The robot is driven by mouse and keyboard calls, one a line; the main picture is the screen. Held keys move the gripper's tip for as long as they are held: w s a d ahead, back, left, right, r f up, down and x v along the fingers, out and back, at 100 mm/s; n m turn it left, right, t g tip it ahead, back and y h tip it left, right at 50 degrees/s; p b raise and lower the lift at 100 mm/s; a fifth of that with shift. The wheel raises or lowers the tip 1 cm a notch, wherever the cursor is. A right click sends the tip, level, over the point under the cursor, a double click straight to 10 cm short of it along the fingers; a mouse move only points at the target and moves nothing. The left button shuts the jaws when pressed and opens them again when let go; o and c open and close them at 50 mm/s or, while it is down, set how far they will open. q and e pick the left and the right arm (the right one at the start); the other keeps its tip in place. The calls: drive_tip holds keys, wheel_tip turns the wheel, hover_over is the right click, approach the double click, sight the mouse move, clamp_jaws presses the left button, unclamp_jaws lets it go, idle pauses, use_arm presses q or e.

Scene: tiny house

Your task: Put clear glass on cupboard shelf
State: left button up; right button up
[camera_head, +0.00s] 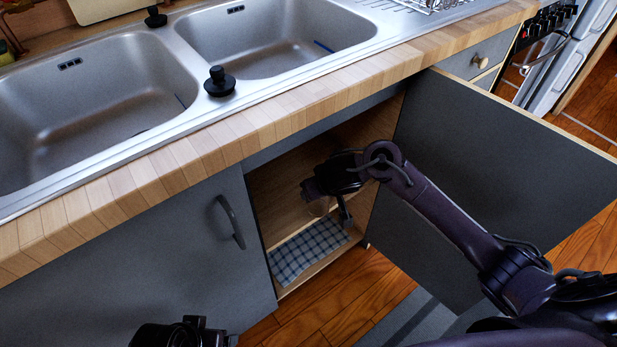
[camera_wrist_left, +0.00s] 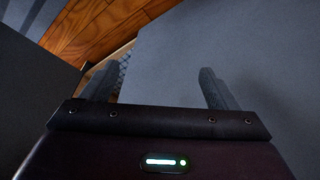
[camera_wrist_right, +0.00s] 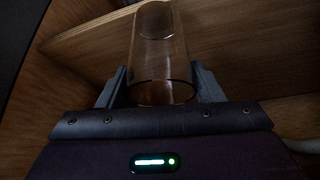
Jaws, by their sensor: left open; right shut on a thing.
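A clear glass (camera_wrist_right: 160,45) is between the fingers of my right gripper (camera_wrist_right: 160,80) in the right wrist view. The gripper is shut on it. In the head view my right gripper (camera_head: 333,208) is inside the open cupboard, and the glass (camera_head: 319,207) shows faintly beside it. The wooden cupboard shelf (camera_wrist_right: 85,38) shows behind the glass in the right wrist view. I cannot tell whether the glass touches it. My left gripper (camera_wrist_left: 153,80) is open and empty, in front of the grey cupboard front.
The cupboard door (camera_head: 490,150) stands open to the right of my right arm. A checkered cloth (camera_head: 308,250) lies low in the cupboard. A closed door (camera_head: 150,275) is at the left. The wooden counter edge (camera_head: 225,135) and steel sink (camera_head: 90,100) are above the opening.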

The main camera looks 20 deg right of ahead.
drive_tip(key=w, duration=0.3)
drive_tip(key=shift+a+b, duration=0.2)
drive_tip(key=shift+b, duration=0.1)
drive_tip(key=w, duration=0.1)
drive_tip(key=w+f+b, duration=0.1)
drive_tip(key=w+b, duration=0.1)
drive_tip(key=shift+w+a+f, duration=0.2)
drive_tip(key=shift+w+f, duration=0.1)
drive_tip(key=shift+r, duration=0.1)
use_arm(q)
drive_tip(key=d, duration=0.1)
drive_tip(key=w+d+t+h, duration=0.1)
drive_tip(key=d+t, duration=0.1)
drive_tip(key=shift+w+d+f+m, duration=0.15)
drive_tip(key=shift+d+f+m, duration=0.15)
use_arm(e)
drive_tip(key=shift+f, duration=0.2)
drive_tip(key=o, duration=1.1)
